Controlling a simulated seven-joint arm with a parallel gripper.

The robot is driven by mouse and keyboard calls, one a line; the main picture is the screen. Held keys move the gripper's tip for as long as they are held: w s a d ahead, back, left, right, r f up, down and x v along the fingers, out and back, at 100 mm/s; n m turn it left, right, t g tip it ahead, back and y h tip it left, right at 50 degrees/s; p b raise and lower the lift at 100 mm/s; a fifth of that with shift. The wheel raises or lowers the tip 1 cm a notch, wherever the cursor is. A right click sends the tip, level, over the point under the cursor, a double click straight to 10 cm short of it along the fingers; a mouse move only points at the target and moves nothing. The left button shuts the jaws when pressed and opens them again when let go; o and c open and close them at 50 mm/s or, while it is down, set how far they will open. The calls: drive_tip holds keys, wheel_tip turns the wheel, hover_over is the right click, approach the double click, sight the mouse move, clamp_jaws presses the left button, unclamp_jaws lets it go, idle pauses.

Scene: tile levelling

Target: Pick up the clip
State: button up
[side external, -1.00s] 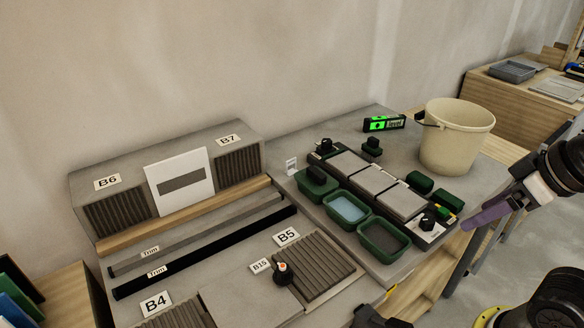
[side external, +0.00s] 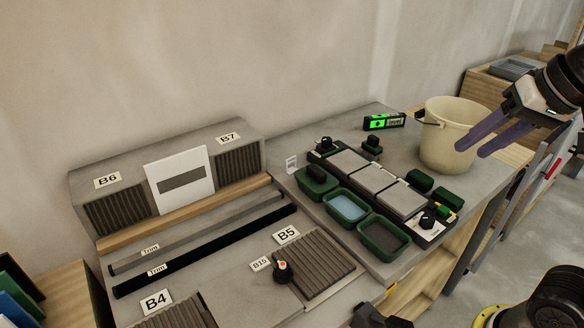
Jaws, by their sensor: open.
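A small pale upright piece (side external: 291,163), perhaps the clip, stands at the left end of the tile area; it is too small to tell for certain. My gripper (side external: 469,150) is at the right, with two purple fingers pointing left and slightly down. The fingers are apart with nothing between them. They overlap the right side of the cream bucket in the picture, and I cannot tell their exact height. The gripper is well to the right of the pale piece, with the tiles (side external: 375,179) between them.
Green trays (side external: 384,254) stand in front of the tile row, one holding blue material. Dark green blocks (side external: 419,181) and black knobs surround the tiles. A green-lit level (side external: 384,122) and the cream bucket (side external: 440,140) stand behind. Trim strips (side external: 210,253) lie left.

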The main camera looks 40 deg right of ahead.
drive_tip(key=w+r+m, duration=0.4)
drive_tip(key=w+r, duration=0.3)
drive_tip(key=w, duration=0.3)
drive_tip(key=m+g, duration=0.5)
drive_tip(key=m, duration=0.1)
hover_over(292, 158)
drive_tip(key=s, duration=0.1)
wheel_tip(292, 158, down, 26)
drive_tip(key=shift+t+h, duration=0.3)
drive_tip(key=shift+h, duration=0.1)
drive_tip(key=shift+w+a+f, duration=0.1)
drive_tip(key=shift+w+f, duration=0.05)
drive_tip(key=shift+f, duration=0.9)
drive_tip(key=shift+w+f, duration=0.15)
drive_tip(key=shift+f, duration=0.85)
drive_tip(key=shift+w+a+f, duration=0.1)
drive_tip(key=shift+w+f, duration=0.05)
drive_tip(key=shift+f, duration=0.9)
clamp_jaws()
